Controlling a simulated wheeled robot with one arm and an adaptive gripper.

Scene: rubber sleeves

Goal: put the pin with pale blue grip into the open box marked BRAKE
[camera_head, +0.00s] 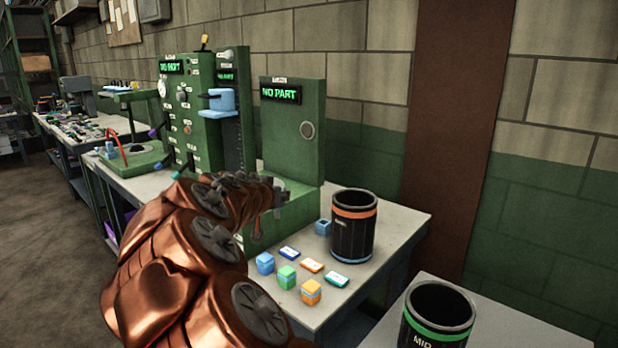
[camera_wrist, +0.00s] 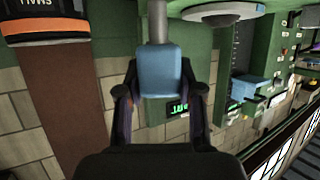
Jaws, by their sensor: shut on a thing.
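My gripper (camera_wrist: 162,88) is shut on the pale blue grip of a pin (camera_wrist: 160,68) in the wrist view. The pin's grey shaft points away from the gripper, toward the top of that view. In the head view my gripper (camera_head: 272,197) is in front of the green station reading NO PART, above the bench; the pin cannot be made out clearly there. I cannot read the word BRAKE on any box. A small blue box (camera_head: 322,227) with a dark top opening stands left of the orange-banded bin.
Blue (camera_head: 265,263), green (camera_head: 287,278) and orange (camera_head: 311,292) small boxes stand on the bench (camera_head: 395,228), beside several flat coloured pieces. An orange-banded black bin (camera_head: 354,240) stands at the right. A green-banded bin marked MID (camera_head: 437,325) stands nearer. Green stations (camera_head: 292,140) line the wall.

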